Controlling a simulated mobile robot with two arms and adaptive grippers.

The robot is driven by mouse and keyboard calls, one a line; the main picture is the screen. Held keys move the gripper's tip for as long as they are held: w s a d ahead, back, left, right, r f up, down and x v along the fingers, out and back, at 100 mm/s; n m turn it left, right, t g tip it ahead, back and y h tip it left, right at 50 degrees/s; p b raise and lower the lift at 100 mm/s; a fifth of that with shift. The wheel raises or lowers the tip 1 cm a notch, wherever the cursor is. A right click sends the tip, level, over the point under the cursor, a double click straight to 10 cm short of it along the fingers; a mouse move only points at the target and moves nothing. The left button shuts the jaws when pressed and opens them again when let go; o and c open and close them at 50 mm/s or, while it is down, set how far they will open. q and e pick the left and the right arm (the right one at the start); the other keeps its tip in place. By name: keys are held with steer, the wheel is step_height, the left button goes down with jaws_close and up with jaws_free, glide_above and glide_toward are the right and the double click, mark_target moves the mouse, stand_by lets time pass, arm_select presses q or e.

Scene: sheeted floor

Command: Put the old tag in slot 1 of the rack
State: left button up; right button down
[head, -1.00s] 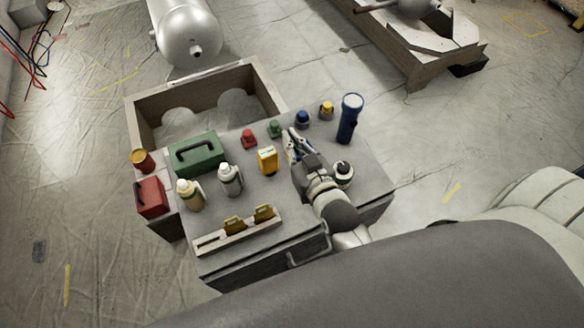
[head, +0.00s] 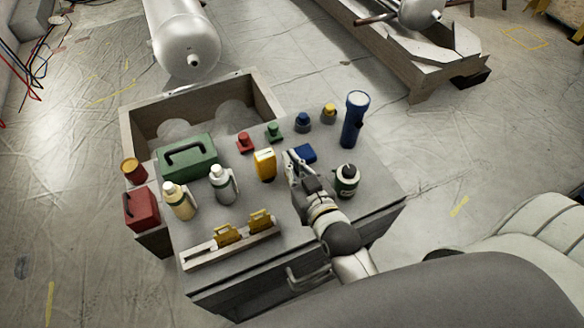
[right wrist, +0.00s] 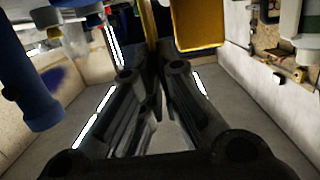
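The rack (head: 204,256) is a long pale bar at the table's front left. Two yellow-brown tags (head: 228,233) (head: 261,219) stand in its middle and right parts; its left end is empty. My right gripper (head: 289,157) is over the table, between a yellow box and a blue block. In the right wrist view its fingers (right wrist: 152,58) close together at a thin yellow strip (right wrist: 148,22), seen edge-on, which looks like the old tag. The head view hides this strip. My left gripper is out of view.
Around the gripper stand the yellow box (head: 265,164), blue block (head: 305,153), dark bottle (head: 347,180) and blue flashlight (head: 354,120). A silver bottle (head: 222,185), cream bottle (head: 179,201) and green toolbox (head: 187,158) stand left. Bare tabletop lies between gripper and rack.

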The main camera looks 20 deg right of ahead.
steer(key=shift+f, duration=0.1)
steer(key=c, duration=1.6)
jaws_free()
steer(key=shift+c, duration=0.2)
